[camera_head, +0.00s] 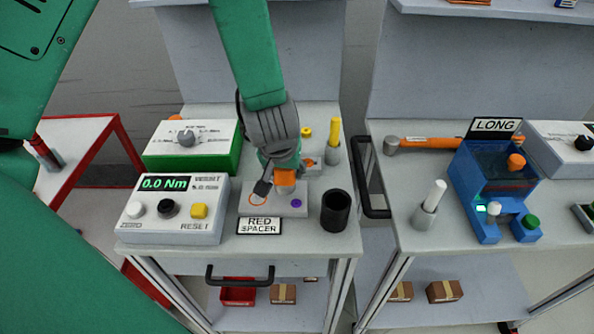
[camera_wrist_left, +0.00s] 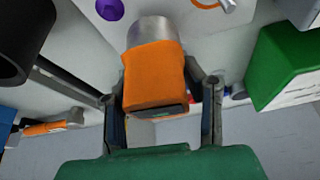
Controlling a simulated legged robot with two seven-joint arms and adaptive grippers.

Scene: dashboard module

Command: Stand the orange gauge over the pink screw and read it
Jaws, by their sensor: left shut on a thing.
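The orange gauge (camera_head: 285,178) is in my left gripper (camera_head: 278,168), above the light grey plate (camera_head: 272,209) behind the RED SPACER label. In the left wrist view the gauge's orange body (camera_wrist_left: 153,75) sits between the two fingers of the gripper (camera_wrist_left: 161,103), and its grey metal end (camera_wrist_left: 150,30) points toward the plate. I cannot tell whether that end touches the plate. The pink screw does not show; the gauge and gripper cover part of the plate.
A torque display box (camera_head: 172,224) reading 0.0 Nm stands left of the plate. A green and white dial box (camera_head: 190,147) is behind it. A black cup (camera_head: 336,210) is close on the right, with a yellow-handled tool (camera_head: 334,135) behind. A blue LONG station (camera_head: 493,190) is farther right.

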